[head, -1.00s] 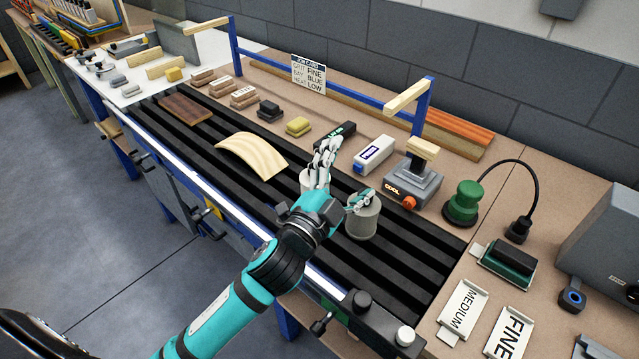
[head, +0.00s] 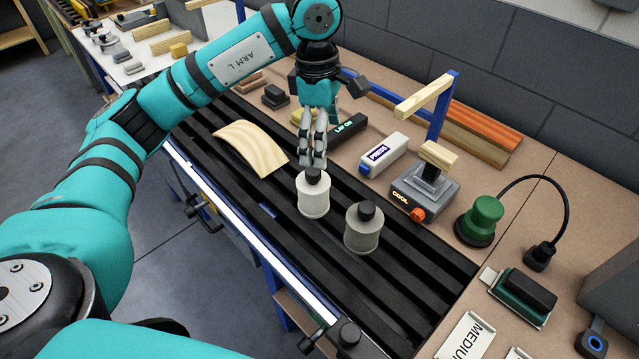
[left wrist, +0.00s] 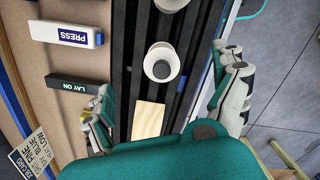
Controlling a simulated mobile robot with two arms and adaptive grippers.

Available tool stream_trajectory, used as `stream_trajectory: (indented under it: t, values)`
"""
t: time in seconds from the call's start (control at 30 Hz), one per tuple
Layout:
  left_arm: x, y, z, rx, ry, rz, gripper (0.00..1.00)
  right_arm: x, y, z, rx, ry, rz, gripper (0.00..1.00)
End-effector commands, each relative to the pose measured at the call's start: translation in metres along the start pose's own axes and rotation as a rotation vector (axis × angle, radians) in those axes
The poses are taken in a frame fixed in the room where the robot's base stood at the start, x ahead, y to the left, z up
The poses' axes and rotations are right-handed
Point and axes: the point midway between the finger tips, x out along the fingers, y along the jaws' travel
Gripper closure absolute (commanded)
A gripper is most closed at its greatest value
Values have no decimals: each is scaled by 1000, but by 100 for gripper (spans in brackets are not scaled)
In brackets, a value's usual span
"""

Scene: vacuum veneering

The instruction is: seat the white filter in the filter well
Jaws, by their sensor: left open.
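The white filter (head: 313,197) is an upright pale cylinder with a black knob, standing on the black slatted bed (head: 415,285). A greyer, similar cylinder (head: 362,232) stands just right of it. My left gripper (head: 313,164) points down directly above the white filter's knob in the head view. In the left wrist view its fingers are spread wide, with the white filter (left wrist: 161,64) between and beyond them; nothing is held. Whether the fingertips touch the knob is unclear. I cannot make out the filter well. My right gripper does not show.
A curved veneer piece (head: 250,148) lies left of the filter. Behind stand a black LAY ON block (head: 347,130), a white PRESS block (head: 383,154) and a grey COOL unit (head: 425,190). A green knob (head: 480,220) with cable is at right. The front slats are mostly clear.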

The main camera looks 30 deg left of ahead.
Motion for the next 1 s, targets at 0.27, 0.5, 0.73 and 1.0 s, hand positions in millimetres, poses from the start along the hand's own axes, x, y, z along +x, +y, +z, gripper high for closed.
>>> stream_trajectory:
  t: [0.27, 0.5, 0.73, 1.0]
  values:
    - [14, 3, -25, -21, 90, 5, 3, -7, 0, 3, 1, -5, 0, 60]
    - [66, 3, -28, -20, 87, 3, 3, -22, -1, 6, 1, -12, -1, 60]
    - [103, 4, -31, -21, 84, 7, 3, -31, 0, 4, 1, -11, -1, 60]
    - [123, 5, -33, -20, 85, 5, 3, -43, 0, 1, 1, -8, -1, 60]
